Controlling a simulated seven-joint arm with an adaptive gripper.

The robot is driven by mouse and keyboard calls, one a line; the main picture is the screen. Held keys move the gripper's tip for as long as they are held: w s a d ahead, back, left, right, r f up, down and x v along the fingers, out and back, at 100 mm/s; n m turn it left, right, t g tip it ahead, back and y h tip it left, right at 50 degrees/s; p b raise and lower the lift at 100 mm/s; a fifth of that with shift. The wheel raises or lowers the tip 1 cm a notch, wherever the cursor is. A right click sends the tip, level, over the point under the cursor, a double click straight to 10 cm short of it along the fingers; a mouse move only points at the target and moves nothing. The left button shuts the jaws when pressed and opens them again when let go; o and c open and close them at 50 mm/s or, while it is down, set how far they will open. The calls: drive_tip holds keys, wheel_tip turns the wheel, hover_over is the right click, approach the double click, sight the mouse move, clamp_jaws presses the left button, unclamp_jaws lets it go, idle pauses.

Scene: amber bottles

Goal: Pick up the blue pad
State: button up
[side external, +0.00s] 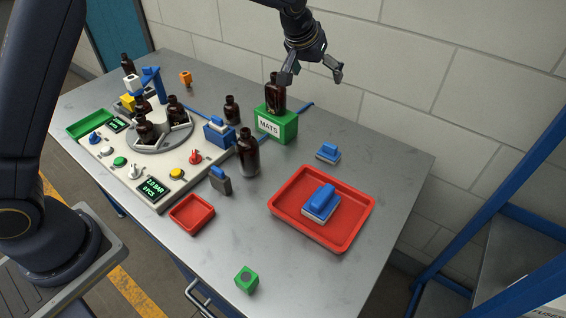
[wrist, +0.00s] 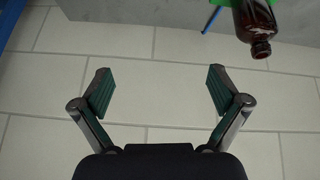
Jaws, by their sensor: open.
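Several blue pads with pale bases are in the side external view. A large one (side external: 321,202) lies in the red tray (side external: 284,222). A grey block with a blue top (side external: 220,180) stands near the panel's right corner. My gripper (side external: 312,76) is open and empty, high above the back of the table. In the wrist view its fingers (wrist: 160,85) are spread before the wall, with no pad visible there.
An amber bottle (side external: 275,94) stands on the green MATS box (side external: 276,127), close below my gripper's left finger; it also shows in the wrist view (wrist: 256,25). More bottles stand around the panel. A small red tray (side external: 191,214) and green cube (side external: 246,280) are in front.

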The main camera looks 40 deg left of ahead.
drive_tip(key=m+g, duration=0.1)
drive_tip(key=g, duration=0.1)
approach(329, 147)
drive_tip(key=x, duration=0.6)
drive_tip(key=shift+w+a+f, duration=0.1)
drive_tip(key=shift+f, duration=0.05)
drive_tip(key=x, duration=0.5)
drive_tip(key=shift+w+f, duration=0.15)
drive_tip(key=shift+f, duration=0.25)
drive_tip(key=c, duration=1.2)
drive_tip(key=shift+c, duration=0.2)
